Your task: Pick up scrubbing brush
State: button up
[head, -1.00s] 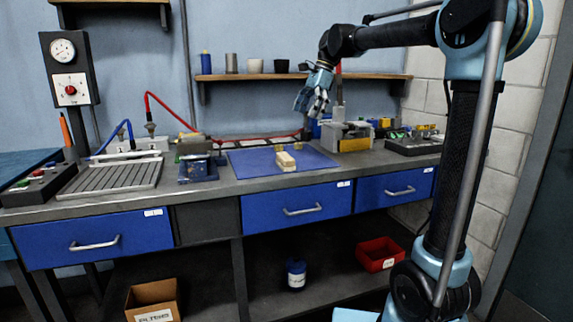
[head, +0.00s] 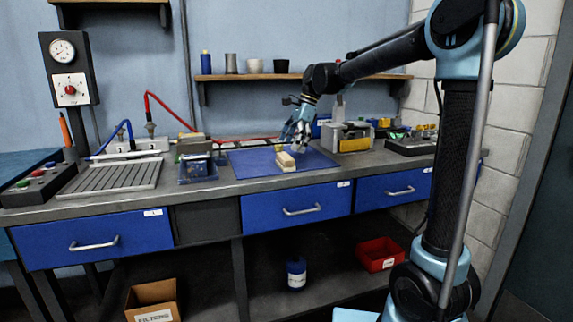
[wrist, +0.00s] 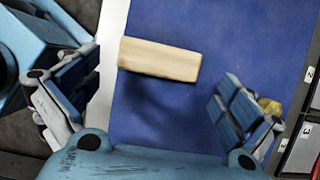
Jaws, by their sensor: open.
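The scrubbing brush (head: 286,162) has a pale wooden block body and lies on the blue mat (head: 250,163) on the workbench. In the wrist view the brush (wrist: 160,60) shows as a plain tan block lying crosswise on the mat, ahead of my gripper and between the lines of its fingers. My gripper (head: 298,140) is above the mat, just above and slightly right of the brush in the head view. In the wrist view my gripper (wrist: 150,100) has its fingers wide apart with nothing between them. The brush's underside is hidden.
A blue vise-like tool (head: 197,168) stands left of the mat. A grey and yellow machine (head: 348,137) stands right of it. A shelf (head: 290,76) with cups hangs on the wall behind. A small yellow piece (wrist: 270,106) lies near the right finger in the wrist view.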

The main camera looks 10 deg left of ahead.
aim_at(286, 156)
jog(key=shift+x, duration=2.65)
jog(key=shift+r, duration=0.1)
jog(key=shift+c, duration=0.2)
jog(key=c, duration=1)
notch_tip(286, 156, up, 10)
